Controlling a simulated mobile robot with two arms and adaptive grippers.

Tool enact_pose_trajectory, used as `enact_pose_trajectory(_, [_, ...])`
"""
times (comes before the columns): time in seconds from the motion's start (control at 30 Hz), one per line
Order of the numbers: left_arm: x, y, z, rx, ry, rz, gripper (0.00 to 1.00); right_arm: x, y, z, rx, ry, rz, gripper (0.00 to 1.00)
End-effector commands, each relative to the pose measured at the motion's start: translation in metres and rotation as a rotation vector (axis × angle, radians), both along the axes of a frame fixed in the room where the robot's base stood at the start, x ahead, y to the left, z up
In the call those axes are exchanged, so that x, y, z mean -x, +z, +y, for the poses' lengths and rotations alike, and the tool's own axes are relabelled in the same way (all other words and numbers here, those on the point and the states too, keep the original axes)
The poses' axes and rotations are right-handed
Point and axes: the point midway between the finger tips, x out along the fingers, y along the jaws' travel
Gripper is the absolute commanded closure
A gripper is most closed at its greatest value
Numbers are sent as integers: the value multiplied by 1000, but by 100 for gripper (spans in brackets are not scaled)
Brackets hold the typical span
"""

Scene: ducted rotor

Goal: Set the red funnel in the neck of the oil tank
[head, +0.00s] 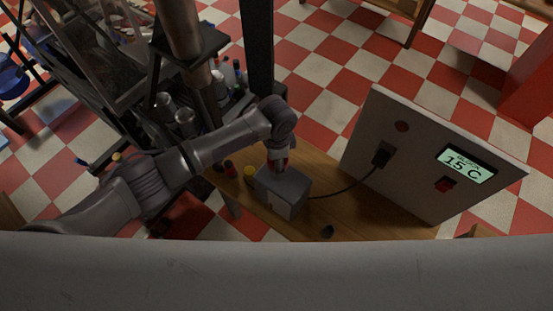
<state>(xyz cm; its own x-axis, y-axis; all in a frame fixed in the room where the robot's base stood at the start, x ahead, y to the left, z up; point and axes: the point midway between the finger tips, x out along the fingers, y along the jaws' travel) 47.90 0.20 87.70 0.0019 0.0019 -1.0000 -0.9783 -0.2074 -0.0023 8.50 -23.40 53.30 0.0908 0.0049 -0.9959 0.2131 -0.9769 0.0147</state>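My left gripper (279,160) points down over a grey box (284,190) on the wooden table. A small bit of red (286,162) shows at its fingers. I cannot tell whether this is the red funnel, nor whether the fingers are open or shut. The grey box has a flat top, and a black cable runs from its right side; no neck shows on it. I cannot clearly make out the oil tank. My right gripper is out of view.
A pale panel (415,160) with a "15 C" display (466,166) stands at the table's right, joined to the box by the cable. A dark rack with several bottles and cans stands behind left.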

Motion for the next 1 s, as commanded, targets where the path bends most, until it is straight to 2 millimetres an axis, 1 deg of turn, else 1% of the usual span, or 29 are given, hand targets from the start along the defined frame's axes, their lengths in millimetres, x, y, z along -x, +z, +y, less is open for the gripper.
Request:
enact_pose_trajectory(0.13, [0,0,0,0,0,0,72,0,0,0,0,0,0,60])
enact_pose_trajectory(0.17, [0,0,0,0,0,0,34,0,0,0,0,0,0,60])
enact_pose_trajectory(0.3, [0,0,0,0,0,0,10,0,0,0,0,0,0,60])
enact_pose_trajectory(0.6, [0,0,0,0,0,0,9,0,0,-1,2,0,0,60])
enact_pose_trajectory(0.7, [0,5,0,1,0,0,9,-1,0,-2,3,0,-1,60])
enact_pose_trajectory(0.77, [-1,11,-1,3,0,-2,9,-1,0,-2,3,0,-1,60])
enact_pose_trajectory(0.87, [-1,28,-1,3,-1,-3,9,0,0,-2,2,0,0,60])
enact_pose_trajectory(1.0, [-1,59,0,2,-1,-4,9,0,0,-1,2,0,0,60])
